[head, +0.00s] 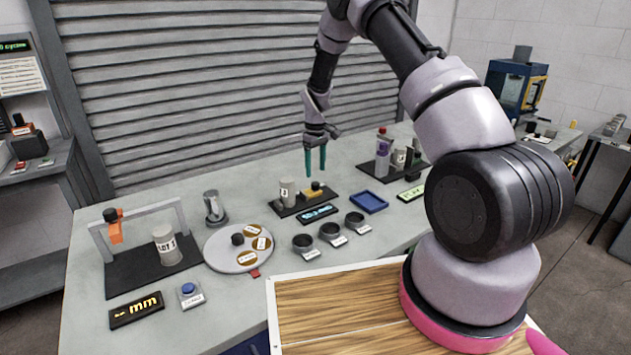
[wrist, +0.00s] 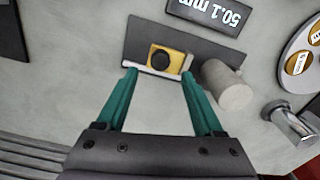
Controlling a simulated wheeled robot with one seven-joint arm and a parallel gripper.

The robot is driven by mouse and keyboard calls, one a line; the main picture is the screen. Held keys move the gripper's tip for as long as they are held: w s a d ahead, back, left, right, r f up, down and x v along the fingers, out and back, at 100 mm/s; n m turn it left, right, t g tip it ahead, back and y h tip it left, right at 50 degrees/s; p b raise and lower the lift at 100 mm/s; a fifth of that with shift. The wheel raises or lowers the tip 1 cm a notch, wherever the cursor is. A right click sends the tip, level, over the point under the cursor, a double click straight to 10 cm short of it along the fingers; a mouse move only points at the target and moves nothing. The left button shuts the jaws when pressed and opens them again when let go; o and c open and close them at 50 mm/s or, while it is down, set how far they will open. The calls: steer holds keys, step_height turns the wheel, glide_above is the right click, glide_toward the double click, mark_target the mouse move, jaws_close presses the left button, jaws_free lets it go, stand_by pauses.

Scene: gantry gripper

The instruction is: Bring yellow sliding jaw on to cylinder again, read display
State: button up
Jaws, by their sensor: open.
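The yellow sliding jaw (head: 315,187) with a black knob sits on a dark base plate on the bench. In the wrist view the yellow jaw (wrist: 174,68) lies just beyond my fingertips. The pale grey cylinder (head: 287,192) stands upright beside it; it is also in the wrist view (wrist: 229,90), close to the jaw. The display (head: 320,214) in front of the plate appears upside down in the wrist view (wrist: 212,12) and reads 50.1 mm. My gripper (head: 315,173), green-fingered, is open and empty above the jaw; it also shows in the wrist view (wrist: 159,73).
A round turntable (head: 225,252) with brown discs and a metal post (head: 214,208) stand left of the plate. Small dark cups (head: 330,231) line the front. A blue tray (head: 369,203) and a plate with bottles (head: 383,155) are to the right.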

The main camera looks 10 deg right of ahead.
mark_target(316, 183)
steer(key=shift+f, duration=2.8)
jaws_close()
